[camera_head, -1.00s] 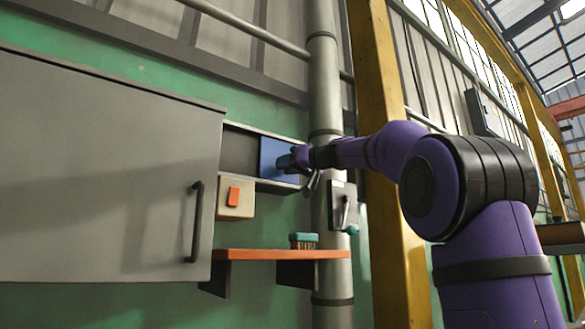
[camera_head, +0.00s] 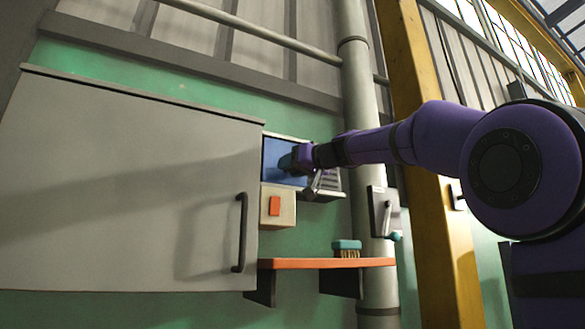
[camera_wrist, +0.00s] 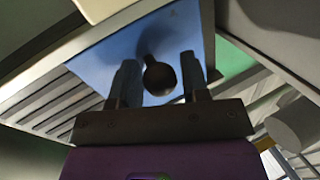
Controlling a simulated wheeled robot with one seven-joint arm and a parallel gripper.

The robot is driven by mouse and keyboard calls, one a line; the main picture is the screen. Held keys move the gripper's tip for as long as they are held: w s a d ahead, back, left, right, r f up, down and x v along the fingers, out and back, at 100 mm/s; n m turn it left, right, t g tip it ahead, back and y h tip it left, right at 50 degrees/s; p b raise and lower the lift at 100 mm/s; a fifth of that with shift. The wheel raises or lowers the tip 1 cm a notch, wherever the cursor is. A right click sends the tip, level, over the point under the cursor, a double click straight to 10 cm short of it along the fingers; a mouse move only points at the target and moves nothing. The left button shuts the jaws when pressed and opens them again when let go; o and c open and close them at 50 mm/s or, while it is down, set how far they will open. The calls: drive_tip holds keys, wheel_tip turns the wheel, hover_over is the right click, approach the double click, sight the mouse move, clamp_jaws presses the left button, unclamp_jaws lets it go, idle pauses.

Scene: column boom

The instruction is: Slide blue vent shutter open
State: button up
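The blue vent shutter (camera_head: 280,162) is at the left end of its pale wall frame (camera_head: 322,194), against the grey cabinet's edge. Light louvre slats (camera_head: 329,180) show to its right, partly behind my gripper. My gripper (camera_head: 296,158) is at the shutter's face, reaching in from the right. In the wrist view the blue panel (camera_wrist: 95,60) fills the upper middle, with a dark round knob (camera_wrist: 161,78) standing out from it. My gripper's two fingers (camera_wrist: 160,82) stand on either side of the knob, with visible gaps, so it looks open around it. The head view hides the knob.
A large grey cabinet (camera_head: 130,190) with a dark handle (camera_head: 240,232) is at left. Below the vent are a beige box with an orange button (camera_head: 274,206) and an orange shelf (camera_head: 320,263) holding a brush (camera_head: 347,248). A pipe (camera_head: 362,100) and yellow column (camera_head: 425,150) stand right.

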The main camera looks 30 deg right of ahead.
drive_tip(key=shift+s+d, duration=0.1)
drive_tip(key=shift+s, duration=0.05)
drive_tip(key=v, duration=1)
drive_tip(key=shift+s, duration=0.25)
drive_tip(key=shift+d, duration=0.1)
drive_tip(key=s+a+f+m+g+h, duration=0.1)
drive_tip(key=s+a+f+g, duration=0.15)
drive_tip(key=f, duration=0.55)
drive_tip(key=s+a+f+g+h, duration=0.15)
drive_tip(key=s+f, duration=0.25)
drive_tip(key=f, duration=0.4)
drive_tip(key=s+a+f+m+g, duration=0.1)
drive_tip(key=s+a+f+g, duration=0.15)
drive_tip(key=f, duration=0.55)
drive_tip(key=s+f+g+h, duration=0.2)
drive_tip(key=s+f, duration=0.5)
drive_tip(key=f, duration=0.5)
drive_tip(key=s+f+m+g+h, duration=0.1)
drive_tip(key=s+f+g+h, duration=0.1)
drive_tip(key=s+f, duration=0.6)
wheel_tip(320, 180, down, 4)
drive_tip(key=shift+s+g, duration=0.35)
drive_tip(key=shift+g, duration=0.1)
drive_tip(key=shift+h, duration=0.25)
drive_tip(key=shift+c, duration=0.4)
